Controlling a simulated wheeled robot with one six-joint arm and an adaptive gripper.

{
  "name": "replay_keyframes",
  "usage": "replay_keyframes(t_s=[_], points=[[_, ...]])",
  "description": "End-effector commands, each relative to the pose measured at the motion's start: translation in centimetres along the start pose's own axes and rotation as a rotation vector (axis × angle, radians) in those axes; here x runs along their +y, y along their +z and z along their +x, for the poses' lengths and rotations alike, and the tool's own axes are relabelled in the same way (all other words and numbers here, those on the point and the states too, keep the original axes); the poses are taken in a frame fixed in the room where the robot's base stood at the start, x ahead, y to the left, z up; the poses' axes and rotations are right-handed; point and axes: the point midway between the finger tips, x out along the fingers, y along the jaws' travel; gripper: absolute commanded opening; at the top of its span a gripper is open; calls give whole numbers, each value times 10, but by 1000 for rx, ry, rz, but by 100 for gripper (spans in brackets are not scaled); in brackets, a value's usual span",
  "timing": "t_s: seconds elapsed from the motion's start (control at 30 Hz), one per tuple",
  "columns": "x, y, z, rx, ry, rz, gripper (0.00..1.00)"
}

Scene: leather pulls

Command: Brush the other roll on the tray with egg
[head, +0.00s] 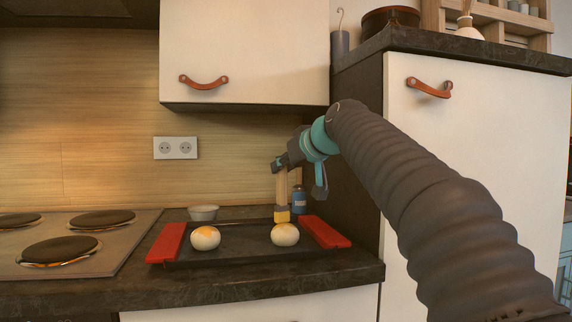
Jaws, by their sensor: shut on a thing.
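My gripper (281,164) is shut on the wooden handle of a brush (282,190). The brush hangs upright, its yellowish tip (282,215) down at the top of the right roll (285,236); it looks to be touching, but I cannot be sure. The right roll is pale with an orange-yellow patch on top.
A blue bottle or jar (299,200) stands behind the tray, near the brush. A hob (75,240) is on the left. A white wall cabinet (245,55) hangs above, and a tall cabinet (450,130) stands close on the right.

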Motion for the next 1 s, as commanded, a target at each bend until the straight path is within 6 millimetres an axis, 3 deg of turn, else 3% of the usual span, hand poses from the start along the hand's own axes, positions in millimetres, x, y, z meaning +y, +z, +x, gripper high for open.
replay_keyframes(t_s=[1.0], points=[[0, 5, -7, -2, 0, 0, 0]])
